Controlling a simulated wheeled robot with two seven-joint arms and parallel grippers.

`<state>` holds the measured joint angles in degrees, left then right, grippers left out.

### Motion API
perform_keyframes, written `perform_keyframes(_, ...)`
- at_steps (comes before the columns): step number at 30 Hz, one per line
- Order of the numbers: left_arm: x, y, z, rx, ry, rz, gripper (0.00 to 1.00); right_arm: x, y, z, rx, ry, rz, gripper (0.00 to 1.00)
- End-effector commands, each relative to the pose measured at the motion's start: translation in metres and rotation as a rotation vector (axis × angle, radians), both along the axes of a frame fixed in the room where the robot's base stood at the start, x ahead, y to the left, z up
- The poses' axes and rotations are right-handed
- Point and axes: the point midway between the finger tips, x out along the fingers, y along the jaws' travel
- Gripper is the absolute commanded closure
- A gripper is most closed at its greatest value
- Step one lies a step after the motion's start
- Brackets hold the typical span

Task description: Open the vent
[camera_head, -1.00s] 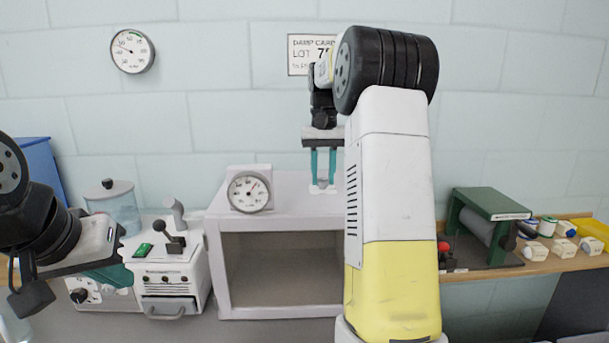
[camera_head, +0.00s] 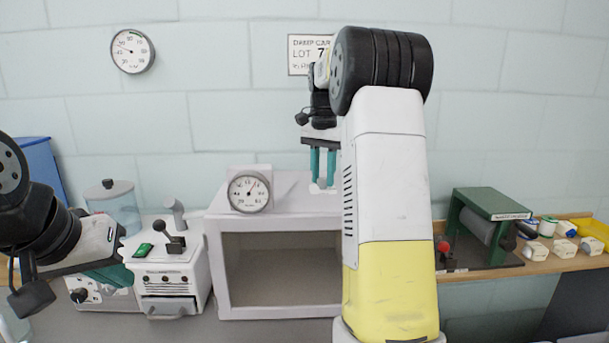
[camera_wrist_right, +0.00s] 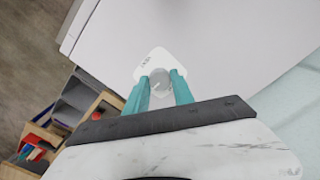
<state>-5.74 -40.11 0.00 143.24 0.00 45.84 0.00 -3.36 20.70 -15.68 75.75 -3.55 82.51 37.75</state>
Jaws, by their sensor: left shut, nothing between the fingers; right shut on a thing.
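The vent is a round grey knob (camera_wrist_right: 160,82) on a small white plate (camera_wrist_right: 150,62) on top of the white cabinet (camera_head: 222,285). The plate also shows in the head view (camera_head: 316,190). My right gripper (camera_head: 322,182) points down over the cabinet top, its teal fingers shut on the knob in the right wrist view (camera_wrist_right: 160,90). The fingers partly hide the knob, so I cannot tell how far it is turned. My left gripper (camera_head: 126,272) is shut and empty at the left, in front of the white control box.
A dial gauge (camera_head: 249,191) stands on the cabinet top, left of my right gripper. A white control box (camera_head: 172,277) with a lever and a clear jar (camera_head: 113,207) are at left. A green roller device (camera_head: 490,215) and several spools are on the right shelf.

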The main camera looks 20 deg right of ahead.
Motion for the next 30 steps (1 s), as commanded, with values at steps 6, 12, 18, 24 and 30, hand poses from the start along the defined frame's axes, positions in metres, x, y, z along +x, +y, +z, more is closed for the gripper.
perform_keyframes(6,0.000,0.000,0.000,0.000,0.000,0.000,1.00,0.000,0.000,0.001,-0.001,-0.003,-0.012,1.00)
perform_keyframes(12,0.000,0.000,0.000,0.000,0.000,0.000,1.00,0.000,0.000,0.001,-0.001,-0.003,-0.011,1.00)
perform_keyframes(18,0.000,0.000,0.000,0.000,0.000,0.000,1.00,0.000,0.000,0.001,0.000,-0.003,-0.010,0.49)
perform_keyframes(24,0.000,0.000,0.000,0.000,0.000,0.000,1.00,0.000,0.000,0.000,0.000,-0.001,-0.009,0.49)
perform_keyframes(30,0.000,0.000,0.000,0.000,0.000,0.000,1.00,0.001,0.000,0.012,-0.001,-0.003,-0.009,0.49)
